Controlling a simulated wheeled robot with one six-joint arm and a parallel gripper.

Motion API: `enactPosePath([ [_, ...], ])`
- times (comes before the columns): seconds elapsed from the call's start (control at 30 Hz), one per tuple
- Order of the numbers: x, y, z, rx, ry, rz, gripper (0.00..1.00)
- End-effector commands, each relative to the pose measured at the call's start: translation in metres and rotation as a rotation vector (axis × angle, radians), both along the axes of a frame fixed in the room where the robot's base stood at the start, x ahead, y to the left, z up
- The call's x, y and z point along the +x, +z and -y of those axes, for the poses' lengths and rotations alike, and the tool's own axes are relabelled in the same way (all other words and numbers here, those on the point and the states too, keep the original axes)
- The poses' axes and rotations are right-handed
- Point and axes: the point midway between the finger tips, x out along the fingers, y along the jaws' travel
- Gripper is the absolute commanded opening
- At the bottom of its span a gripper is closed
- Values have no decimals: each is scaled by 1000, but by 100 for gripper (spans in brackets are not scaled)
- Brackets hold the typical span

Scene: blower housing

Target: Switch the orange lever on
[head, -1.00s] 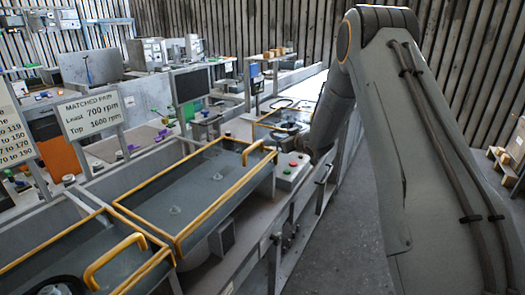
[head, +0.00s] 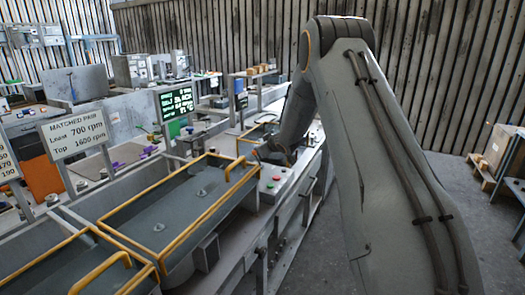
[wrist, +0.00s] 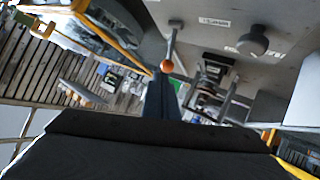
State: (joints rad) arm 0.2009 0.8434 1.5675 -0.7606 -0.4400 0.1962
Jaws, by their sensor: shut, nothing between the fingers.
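The orange lever shows in the wrist view as a round orange knob (wrist: 167,66) on a thin grey stem that runs up to a grey panel. My gripper (wrist: 161,80) is shut and empty, its narrow dark fingers pointing up at the knob. The fingertips are right at the knob in the picture; I cannot tell whether they touch it. In the head view my gripper (head: 268,155) is low over the bench, beyond the yellow-railed tray, partly hidden by my arm.
A grey control box with red and green buttons (head: 272,182) stands at the bench edge near my gripper. Yellow-railed trays (head: 180,215) line the bench. A screen (head: 176,103) shows green text. A sign (head: 77,131) reads "Matched pair".

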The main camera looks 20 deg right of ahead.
Motion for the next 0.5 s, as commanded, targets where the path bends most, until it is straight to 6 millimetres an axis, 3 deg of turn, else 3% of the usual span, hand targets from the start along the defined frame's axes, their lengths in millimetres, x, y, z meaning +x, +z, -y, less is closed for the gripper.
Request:
enactPosePath([
  [0.33,0,1,0,0,0,0,0],
  [0.5,-7,11,-1,0,2,0,0],
])
